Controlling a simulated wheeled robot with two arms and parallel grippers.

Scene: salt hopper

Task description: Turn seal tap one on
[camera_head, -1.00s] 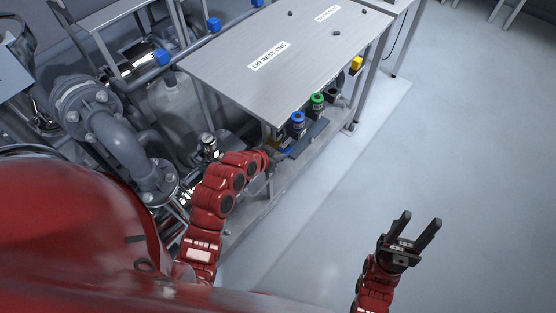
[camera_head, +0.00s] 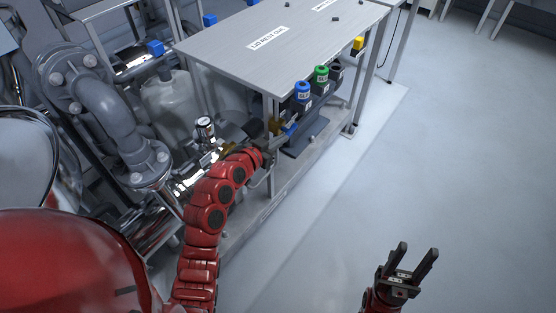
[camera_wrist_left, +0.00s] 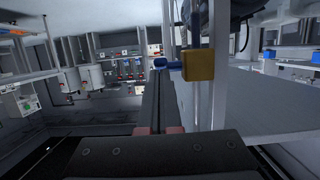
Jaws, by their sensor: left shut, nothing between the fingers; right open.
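A tap with a brass-coloured body (camera_head: 276,126) and a blue lever (camera_head: 291,129) sits under the near corner of the metal table; I cannot read a label on it. In the left wrist view the brass body (camera_wrist_left: 198,66) is right of the fingertips, and the blue lever (camera_wrist_left: 168,63) points left from it, just beyond the tips. My left gripper (camera_head: 277,141) is shut and empty beside the tap; whether it touches the lever I cannot tell. My right gripper (camera_head: 418,258) is open and empty over the floor at the lower right.
The metal table (camera_head: 240,68) labelled "LID REST ONE" overhangs the tap, with a table leg close by. Blue-capped (camera_head: 303,92), green-capped (camera_head: 321,78) and black-capped (camera_head: 336,73) items stand beyond it. Grey piping (camera_head: 110,125) is at left. The floor at right is clear.

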